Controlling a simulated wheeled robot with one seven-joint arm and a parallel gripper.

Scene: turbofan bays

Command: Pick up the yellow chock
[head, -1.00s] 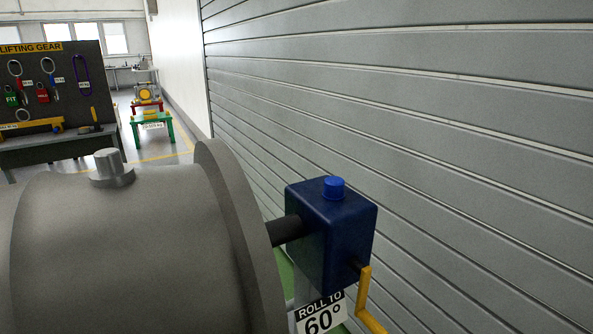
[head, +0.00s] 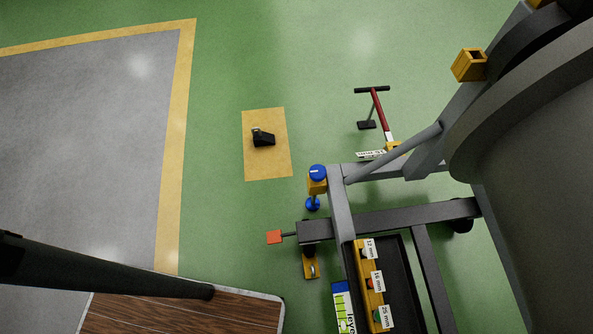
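A small yellow piece (head: 311,268) sits on the floor under the near-left corner of the grey stand, beside a dark caster. It may be the yellow chock, but it is partly hidden and its shape is hard to tell. A black wedge-shaped object (head: 263,138) lies on a flat yellow rectangle (head: 266,166) on the green floor, left of the stand. My gripper is not visible in the head view.
The grey stand (head: 390,217) carries a large grey engine body (head: 540,180) at right. An orange-tipped pedal (head: 274,237) sticks out left. A tray with labelled sockets (head: 370,290) is below. A red-handled tool (head: 378,110) stands beyond. A wooden top (head: 180,315) is at bottom left. Green floor at upper middle is clear.

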